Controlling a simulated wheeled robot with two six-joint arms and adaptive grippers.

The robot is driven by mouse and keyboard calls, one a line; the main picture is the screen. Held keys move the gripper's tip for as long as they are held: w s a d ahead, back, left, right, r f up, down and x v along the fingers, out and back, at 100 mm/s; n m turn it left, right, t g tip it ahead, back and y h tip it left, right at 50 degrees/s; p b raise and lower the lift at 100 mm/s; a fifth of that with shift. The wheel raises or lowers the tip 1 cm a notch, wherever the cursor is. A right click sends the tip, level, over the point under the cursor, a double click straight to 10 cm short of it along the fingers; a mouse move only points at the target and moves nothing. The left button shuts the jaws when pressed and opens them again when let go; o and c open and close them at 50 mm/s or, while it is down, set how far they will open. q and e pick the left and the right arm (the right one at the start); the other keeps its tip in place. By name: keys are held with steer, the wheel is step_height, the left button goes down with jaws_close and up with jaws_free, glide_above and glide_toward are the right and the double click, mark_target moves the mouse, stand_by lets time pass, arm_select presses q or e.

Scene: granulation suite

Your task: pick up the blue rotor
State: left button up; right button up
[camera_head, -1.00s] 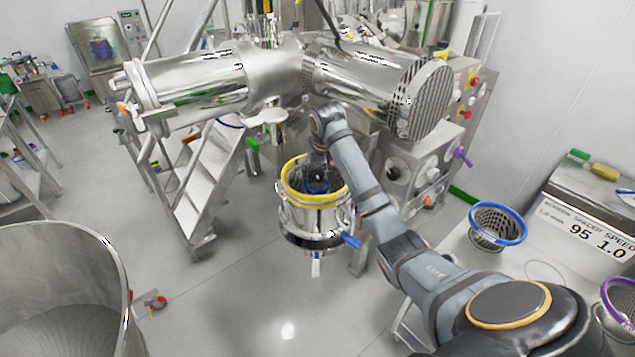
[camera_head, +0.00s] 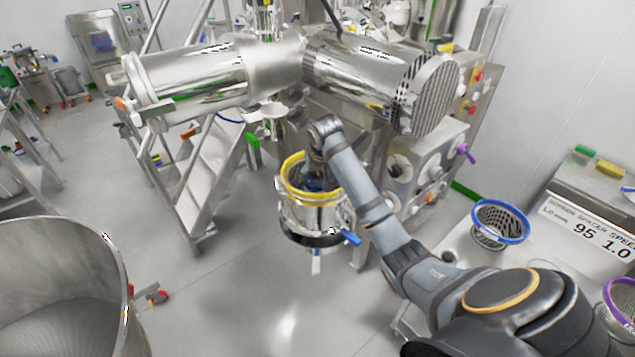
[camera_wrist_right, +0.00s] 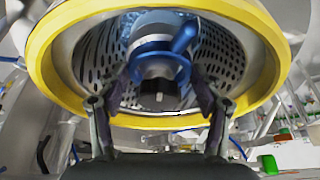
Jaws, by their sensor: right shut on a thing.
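The blue rotor (camera_wrist_right: 158,62) sits inside a perforated metal screen within a yellow-rimmed housing (camera_wrist_right: 62,45), as seen in the right wrist view. My right gripper (camera_wrist_right: 163,88) reaches into the housing with one finger on each side of the rotor, and is shut on it. In the head view the yellow-rimmed housing (camera_head: 318,212) is in the middle, and my right arm enters it from above right. Only a dark blue bit of the rotor (camera_head: 318,184) shows there, and the fingertips are mostly hidden. My left gripper is not in view.
A large steel machine (camera_head: 250,75) with two cylinders stands just behind and above the housing. A blue-rimmed mesh basket (camera_head: 500,224) is on a bench at the right, with a purple-rimmed one (camera_head: 622,300) nearer. A big steel bowl (camera_head: 60,285) is at lower left. The floor between is clear.

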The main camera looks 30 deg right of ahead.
steer(key=shift+f, duration=0.1)
steer(key=shift+c, duration=1.3)
